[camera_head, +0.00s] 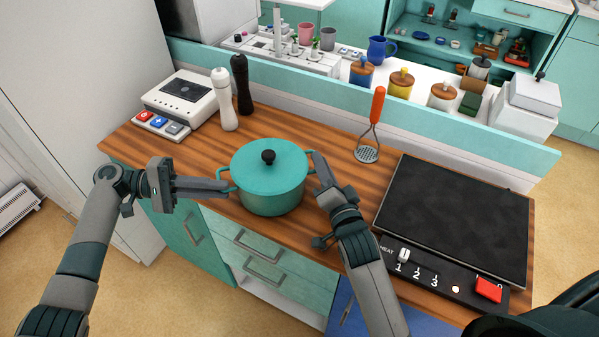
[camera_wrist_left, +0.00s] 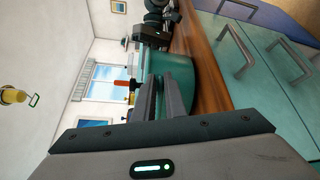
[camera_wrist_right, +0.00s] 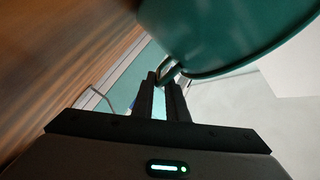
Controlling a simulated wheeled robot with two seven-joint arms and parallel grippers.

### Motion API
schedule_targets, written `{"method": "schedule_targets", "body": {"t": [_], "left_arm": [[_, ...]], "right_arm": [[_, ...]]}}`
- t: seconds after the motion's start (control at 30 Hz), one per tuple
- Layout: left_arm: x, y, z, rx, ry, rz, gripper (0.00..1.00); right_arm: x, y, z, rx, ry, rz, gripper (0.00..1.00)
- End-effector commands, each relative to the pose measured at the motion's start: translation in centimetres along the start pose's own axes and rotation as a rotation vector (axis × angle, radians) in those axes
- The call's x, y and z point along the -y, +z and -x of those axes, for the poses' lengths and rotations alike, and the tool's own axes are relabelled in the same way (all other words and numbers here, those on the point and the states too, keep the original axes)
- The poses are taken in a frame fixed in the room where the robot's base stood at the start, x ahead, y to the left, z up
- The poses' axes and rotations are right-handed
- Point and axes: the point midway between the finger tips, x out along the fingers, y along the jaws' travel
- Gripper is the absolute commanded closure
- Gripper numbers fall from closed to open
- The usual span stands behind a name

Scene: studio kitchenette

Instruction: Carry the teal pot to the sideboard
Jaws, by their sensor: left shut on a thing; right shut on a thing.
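The teal pot (camera_head: 270,188) has its lid on, with a black knob on top. It is upright at the front middle of the wooden counter; I cannot tell whether it touches the wood. My left gripper (camera_head: 222,187) is shut on the pot's left handle. My right gripper (camera_head: 318,162) is shut on the pot's right handle. In the left wrist view the pot (camera_wrist_left: 180,82) is beyond the fingers, partly hidden by them. In the right wrist view the pot (camera_wrist_right: 225,35) fills the top, with its handle between the fingers. I cannot pick out the sideboard with certainty.
A black hob (camera_head: 455,215) with a control strip lies right of the pot. A masher with an orange handle (camera_head: 377,105), a white mill (camera_head: 224,100), a black mill (camera_head: 241,85) and a white scale-like device (camera_head: 182,95) stand behind. A teal ledge with jars (camera_head: 401,85) runs along the back.

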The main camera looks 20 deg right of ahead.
Motion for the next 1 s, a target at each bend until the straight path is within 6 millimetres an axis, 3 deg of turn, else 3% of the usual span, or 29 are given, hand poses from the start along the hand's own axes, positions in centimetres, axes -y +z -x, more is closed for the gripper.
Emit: {"method": "schedule_targets", "body": {"t": [0.1, 0.13, 0.2, 0.67, 1.0], "left_arm": [[0.1, -0.2, -0.5, 0.005, 0.008, -0.005, 1.0], [0.2, -0.1, -0.5, 0.005, 0.006, -0.003, 0.85], [0.1, -0.1, -0.5, 0.004, 0.005, -0.003, 0.71], [0.3, -0.1, 0.5, 0.001, 0.001, 0.0, 0.71], [0.3, -0.2, 5.0, -0.002, 0.001, 0.0, 0.71]], "right_arm": [[0.0, 0.8, 0.0, 0.005, -0.011, -0.006, 1.0], [-0.1, 0.8, 0.0, 0.008, -0.006, -0.006, 0.82], [0.0, 0.7, 0.0, 0.008, -0.006, -0.005, 0.68], [-0.2, 0.5, 0.0, 0.004, -0.003, -0.001, 0.68], [-0.2, 0.4, 0.0, 0.003, -0.002, -0.001, 0.68]]}}
